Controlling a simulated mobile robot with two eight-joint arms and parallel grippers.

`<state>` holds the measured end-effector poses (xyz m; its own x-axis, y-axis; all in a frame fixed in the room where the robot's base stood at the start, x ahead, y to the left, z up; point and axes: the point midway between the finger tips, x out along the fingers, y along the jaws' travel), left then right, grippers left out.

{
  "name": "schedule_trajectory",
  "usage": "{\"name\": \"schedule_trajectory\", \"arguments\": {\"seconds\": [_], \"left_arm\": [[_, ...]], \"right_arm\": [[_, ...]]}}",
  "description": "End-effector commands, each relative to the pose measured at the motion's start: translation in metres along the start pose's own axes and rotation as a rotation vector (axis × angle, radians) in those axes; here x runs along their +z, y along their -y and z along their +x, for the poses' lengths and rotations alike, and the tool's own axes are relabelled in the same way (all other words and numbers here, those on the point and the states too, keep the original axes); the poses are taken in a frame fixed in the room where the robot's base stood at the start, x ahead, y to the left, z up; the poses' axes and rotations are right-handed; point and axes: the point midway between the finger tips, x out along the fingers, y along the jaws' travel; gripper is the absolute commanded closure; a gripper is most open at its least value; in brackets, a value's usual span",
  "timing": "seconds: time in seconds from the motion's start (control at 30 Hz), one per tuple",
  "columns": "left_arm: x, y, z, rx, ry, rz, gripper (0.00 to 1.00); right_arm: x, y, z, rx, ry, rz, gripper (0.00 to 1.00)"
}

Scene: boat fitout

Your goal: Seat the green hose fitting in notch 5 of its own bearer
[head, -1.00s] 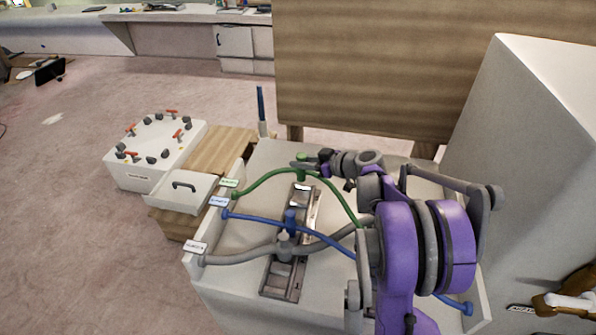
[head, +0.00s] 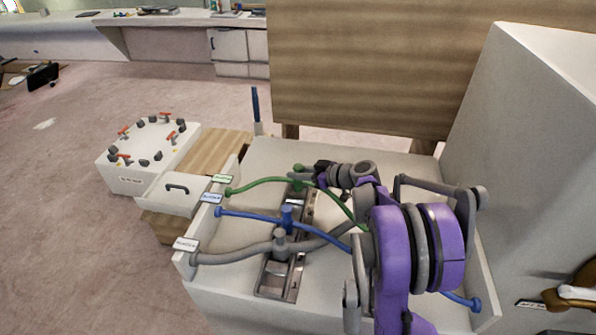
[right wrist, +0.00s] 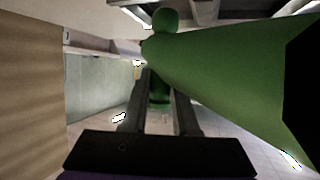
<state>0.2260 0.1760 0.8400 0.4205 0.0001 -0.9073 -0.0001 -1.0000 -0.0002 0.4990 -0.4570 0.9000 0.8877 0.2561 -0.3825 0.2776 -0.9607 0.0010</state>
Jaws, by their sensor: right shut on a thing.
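The green hose fitting (head: 298,172) is at the far end of the metal bearers in the head view. My right gripper (head: 310,178) is shut on it, coming from the right. In the right wrist view the green fitting (right wrist: 160,90) stands between the two fingers, with its thick green hose (right wrist: 225,75) running right. The green hose (head: 262,181) runs from the left wall to the fitting, then down behind my right arm. The bearer (head: 299,197) under the fitting is partly hidden; I cannot tell whether the fitting touches it or which notch is below. My left gripper is not in view.
A blue fitting (head: 287,214) on a blue hose and a grey fitting (head: 280,238) on a grey hose stand nearer along the bearers. A wooden panel (head: 360,70) rises behind the tray. A white box (head: 520,140) stands at the right.

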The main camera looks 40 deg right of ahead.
Motion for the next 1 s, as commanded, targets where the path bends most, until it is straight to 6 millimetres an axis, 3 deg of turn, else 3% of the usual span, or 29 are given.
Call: {"name": "schedule_trajectory", "arguments": {"seconds": [0.97,1.0], "left_arm": [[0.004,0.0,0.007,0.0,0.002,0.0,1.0],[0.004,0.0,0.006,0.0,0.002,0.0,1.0]], "right_arm": [[0.011,0.0,0.005,0.0,-0.001,0.0,1.0],[0.011,0.0,0.004,0.0,-0.001,0.0,0.66]]}}
